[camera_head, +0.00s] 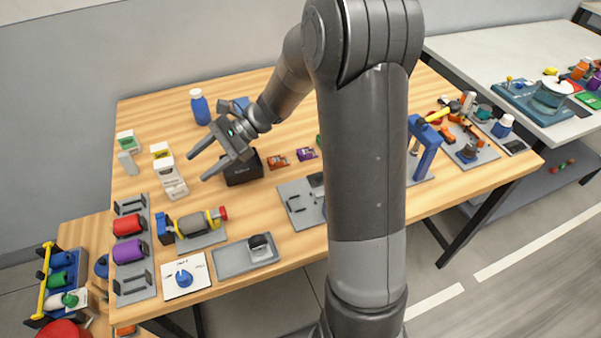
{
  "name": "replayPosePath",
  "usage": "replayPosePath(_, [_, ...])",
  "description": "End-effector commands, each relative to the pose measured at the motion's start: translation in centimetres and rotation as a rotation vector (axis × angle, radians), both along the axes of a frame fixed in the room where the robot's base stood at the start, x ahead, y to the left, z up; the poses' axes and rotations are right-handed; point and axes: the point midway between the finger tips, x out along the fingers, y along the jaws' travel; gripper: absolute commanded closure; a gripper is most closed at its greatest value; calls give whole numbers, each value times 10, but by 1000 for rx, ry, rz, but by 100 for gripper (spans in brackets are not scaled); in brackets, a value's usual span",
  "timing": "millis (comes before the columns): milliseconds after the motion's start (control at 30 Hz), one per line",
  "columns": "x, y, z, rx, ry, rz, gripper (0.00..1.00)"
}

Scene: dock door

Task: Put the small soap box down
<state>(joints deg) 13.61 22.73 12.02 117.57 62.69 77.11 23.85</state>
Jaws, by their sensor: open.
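Several small boxes stand on the left part of the wooden table: a white and green box (126,140), a plain pale box (128,163), a yellow and white box (160,150) and a taller white carton (171,178). I cannot tell which one is the small soap box, as their labels are too small to read. My gripper (197,168) is open and empty, its two fingers pointing left and down. Its fingertips are just right of the taller white carton in the picture and appear apart from it.
A black box (243,170) stands close beside my gripper. A blue bottle (200,107) stands behind it. A rack with red and purple rolls (128,238) is at front left. Small orange and purple packets (278,161) lie right. Bare wood (150,110) shows at the back left.

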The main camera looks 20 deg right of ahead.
Motion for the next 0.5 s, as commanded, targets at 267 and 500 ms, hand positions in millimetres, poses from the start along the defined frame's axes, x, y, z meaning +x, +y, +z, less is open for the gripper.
replayPosePath(267, [-68, -25, 33, -315, -321, 197, 49])
replayPosePath(500, [-117, -59, 55, -572, -594, 360, 49])
